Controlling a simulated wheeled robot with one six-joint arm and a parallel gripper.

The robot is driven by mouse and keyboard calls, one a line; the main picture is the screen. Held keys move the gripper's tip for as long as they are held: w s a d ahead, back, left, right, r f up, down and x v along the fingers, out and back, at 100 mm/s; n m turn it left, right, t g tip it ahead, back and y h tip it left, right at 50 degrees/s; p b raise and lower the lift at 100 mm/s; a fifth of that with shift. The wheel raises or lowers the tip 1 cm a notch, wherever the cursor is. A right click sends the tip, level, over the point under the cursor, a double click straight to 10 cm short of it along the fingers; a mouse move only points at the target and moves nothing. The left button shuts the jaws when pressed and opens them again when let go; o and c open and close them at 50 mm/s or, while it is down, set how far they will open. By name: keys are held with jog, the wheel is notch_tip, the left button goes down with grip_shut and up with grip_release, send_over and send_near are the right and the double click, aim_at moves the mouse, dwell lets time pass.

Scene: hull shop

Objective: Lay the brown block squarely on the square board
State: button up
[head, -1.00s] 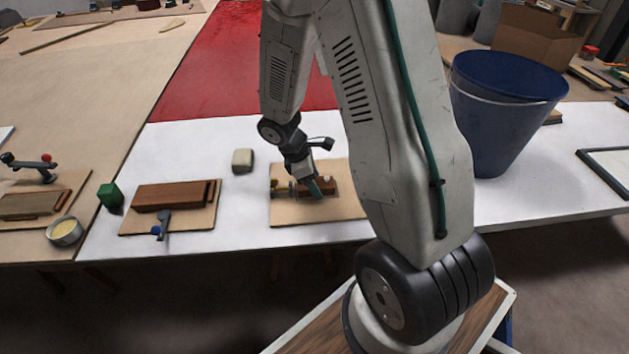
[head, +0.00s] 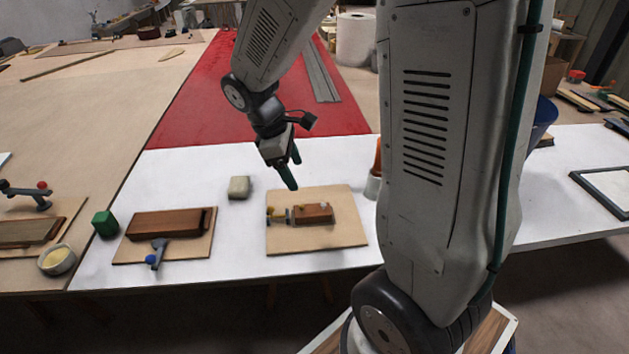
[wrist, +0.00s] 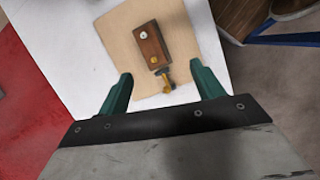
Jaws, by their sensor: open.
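The brown block (head: 313,214) lies flat on the square tan board (head: 345,235), with its long sides roughly parallel to the board's front edge. It also shows in the wrist view (wrist: 151,47), with a white knob and a yellow knob on top. A small metal and yellow fitting (head: 279,215) stands at its left end; whether they touch is unclear. My gripper (head: 292,172) is open and empty, above and behind the board in the head view. In the wrist view its green fingers (wrist: 161,80) are spread wide, with the block beyond them.
To the left, another board (head: 190,246) carries a longer brown piece (head: 168,223) and a blue-tipped clamp (head: 156,254). A pale block (head: 239,187), a green block (head: 105,224) and a bowl (head: 57,260) stand nearby.

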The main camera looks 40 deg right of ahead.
jog(key=s+a+r+m+t+y, duration=0.1)
jog(key=s+a+r+m, duration=0.3)
jog(key=s, duration=0.5)
jog(key=s+a+r+m+t+y, duration=0.2)
jog(key=s+a+r+m, duration=0.2)
jog(key=s+r, duration=0.4)
jog(key=shift+s+a+r+m, duration=0.35)
jog(key=shift+s+m, duration=0.05)
jog(key=shift+s, duration=0.65)
